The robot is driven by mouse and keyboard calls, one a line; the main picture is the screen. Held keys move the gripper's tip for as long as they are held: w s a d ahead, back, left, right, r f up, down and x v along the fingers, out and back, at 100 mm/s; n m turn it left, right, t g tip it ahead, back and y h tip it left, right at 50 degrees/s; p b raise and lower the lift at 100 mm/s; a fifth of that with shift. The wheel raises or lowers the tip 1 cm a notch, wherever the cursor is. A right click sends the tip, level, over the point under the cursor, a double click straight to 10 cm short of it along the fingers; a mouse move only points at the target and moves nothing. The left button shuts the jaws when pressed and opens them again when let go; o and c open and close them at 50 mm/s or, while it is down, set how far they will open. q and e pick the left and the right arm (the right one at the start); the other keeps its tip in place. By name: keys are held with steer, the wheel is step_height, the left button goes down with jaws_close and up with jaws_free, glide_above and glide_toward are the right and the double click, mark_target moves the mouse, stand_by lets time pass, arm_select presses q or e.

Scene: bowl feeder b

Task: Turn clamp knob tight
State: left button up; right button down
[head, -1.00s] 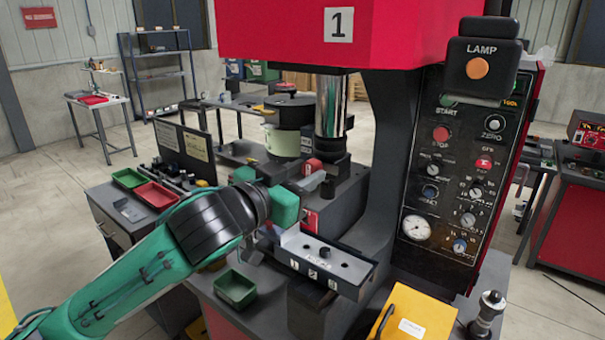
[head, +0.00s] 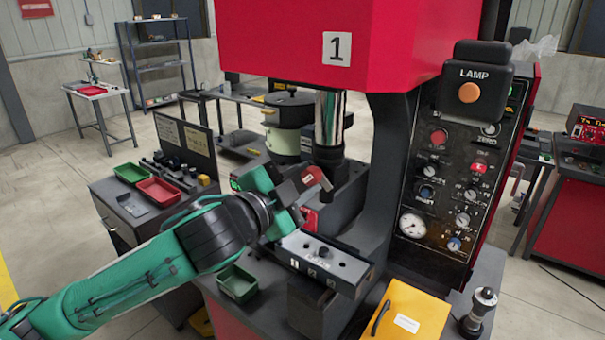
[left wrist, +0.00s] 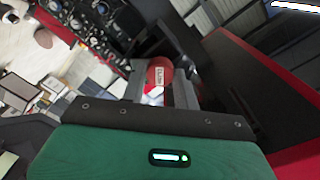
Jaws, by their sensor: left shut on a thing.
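The red clamp knob (head: 312,176) is on the press, in front of the shiny vertical ram. My left gripper (head: 308,186), at the end of the green arm, is at the knob and rolled to a tilt. In the left wrist view the round red knob with a pale label (left wrist: 160,72) sits between the two grey fingers (left wrist: 162,86). The gripper is shut on it. The clamp behind the knob is mostly hidden by the gripper. My right gripper is not in view.
The red press head (head: 290,35) hangs above, with the ram (head: 330,117) close behind the knob. A grey block with holes (head: 325,258) lies just below the gripper. A green tray (head: 237,284), a yellow box (head: 405,315) and the control panel (head: 440,190) stand around.

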arm_select(q)
steer(key=m+p, duration=0.2)
steer(key=m, duration=0.2)
steer(key=shift+w+r, duration=0.1)
steer(key=shift+r, duration=0.1)
steer(key=shift+m+p, duration=0.8)
steer(key=shift+m, duration=1.6)
steer(key=o, duration=1)
steer(key=shift+a+f, duration=0.1)
